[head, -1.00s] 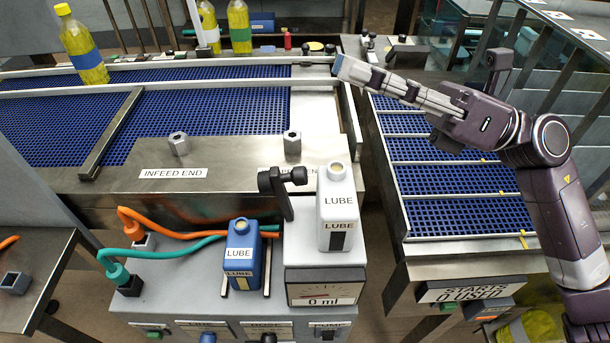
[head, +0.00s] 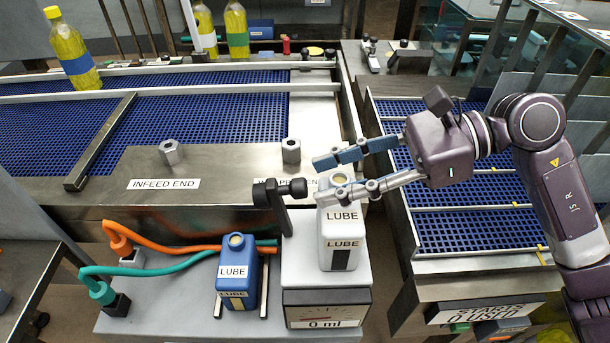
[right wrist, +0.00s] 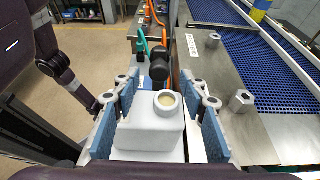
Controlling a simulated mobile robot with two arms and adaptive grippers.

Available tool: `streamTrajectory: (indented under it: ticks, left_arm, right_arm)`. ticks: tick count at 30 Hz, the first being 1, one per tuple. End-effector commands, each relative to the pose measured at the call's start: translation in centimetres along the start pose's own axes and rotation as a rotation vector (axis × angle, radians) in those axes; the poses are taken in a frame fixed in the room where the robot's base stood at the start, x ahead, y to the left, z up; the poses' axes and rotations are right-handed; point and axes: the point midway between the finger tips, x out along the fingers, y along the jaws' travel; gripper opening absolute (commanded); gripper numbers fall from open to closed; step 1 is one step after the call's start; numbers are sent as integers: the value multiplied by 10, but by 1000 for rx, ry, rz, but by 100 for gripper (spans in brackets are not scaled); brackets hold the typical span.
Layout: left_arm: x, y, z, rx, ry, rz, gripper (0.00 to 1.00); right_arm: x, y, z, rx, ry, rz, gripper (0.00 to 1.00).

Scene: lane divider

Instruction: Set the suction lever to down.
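A black lever (head: 270,200) with a round knob (head: 298,188) stands at the back left of the pump unit, its knob pointing right. In the right wrist view the black knob (right wrist: 159,70) shows just beyond the white bottle. The white LUBE bottle (head: 341,232) stands upright on the pump unit, right of the lever. My right gripper (head: 325,177) is open around the bottle's top, its fingertips pointing left toward the knob. In the right wrist view the bottle (right wrist: 150,132) is between the spread fingers; contact cannot be told. My left gripper is not in view.
A blue LUBE bottle (head: 238,270) stands left of the pump unit. Orange (head: 180,250) and green (head: 150,268) hoses run behind it. Hex posts (head: 171,152) stand on the metal infeed plate (head: 110,180). Yellow bottles (head: 73,55) stand along the blue conveyor.

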Motion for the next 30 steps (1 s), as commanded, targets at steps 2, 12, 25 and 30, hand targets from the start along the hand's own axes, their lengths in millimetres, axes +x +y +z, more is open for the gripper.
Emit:
streamTrajectory:
  ticks: [2,12,25,30]
  left_arm:
    - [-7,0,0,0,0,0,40]
    - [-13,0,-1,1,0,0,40]
    - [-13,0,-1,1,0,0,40]
    - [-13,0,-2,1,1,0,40]
  right_arm:
    - [14,2,3,0,-4,5,39]
    - [45,0,1,0,-2,1,39]
    - [45,0,0,0,-1,0,20]
    - [45,0,0,1,-1,0,1]
